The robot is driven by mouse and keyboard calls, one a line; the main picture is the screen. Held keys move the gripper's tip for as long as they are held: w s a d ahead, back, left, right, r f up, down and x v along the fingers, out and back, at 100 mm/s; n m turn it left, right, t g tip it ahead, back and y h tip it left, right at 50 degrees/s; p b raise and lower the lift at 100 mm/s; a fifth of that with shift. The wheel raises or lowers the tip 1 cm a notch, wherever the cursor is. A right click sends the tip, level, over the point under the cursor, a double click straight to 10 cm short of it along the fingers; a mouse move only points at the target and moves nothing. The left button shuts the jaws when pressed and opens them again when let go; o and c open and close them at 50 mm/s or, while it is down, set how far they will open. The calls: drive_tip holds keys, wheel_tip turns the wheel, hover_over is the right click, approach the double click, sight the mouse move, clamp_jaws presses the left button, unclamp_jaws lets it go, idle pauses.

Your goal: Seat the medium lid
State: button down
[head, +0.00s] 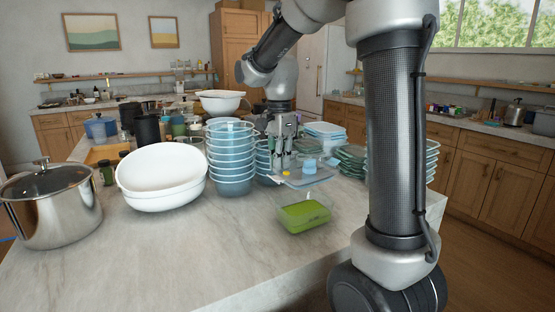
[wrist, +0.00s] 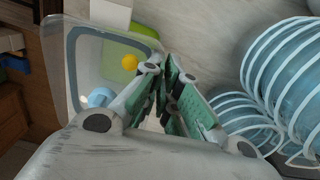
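A pale, translucent, rounded rectangular piece that looks like a lid (head: 312,180) lies behind the clear container with a green lower part (head: 306,217). My gripper (head: 283,168) points down at the piece's left side in the head view. In the wrist view its fingertips (wrist: 168,68) are close together by the piece's edge. Whether they pinch that edge is unclear. I cannot tell which lid is the medium one.
A tall stack of blue bowls (head: 232,160) stands just left of my gripper. White bowls (head: 160,180) and a steel pot (head: 50,205) stand further left. Green-rimmed stacked containers (head: 352,158) stand to the right. The counter's front (head: 190,250) is clear.

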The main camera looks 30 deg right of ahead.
drive_tip(key=shift+m, duration=0.4)
drive_tip(key=shift+f, duration=2.95)
drive_tip(key=shift+f, duration=0.95)
drive_tip(key=c, duration=1.6)
unclamp_jaws()
drive_tip(key=shift+o, duration=0.2)
wheel_tip(320, 180, up, 12)
drive_tip(key=shift+w, duration=0.1)
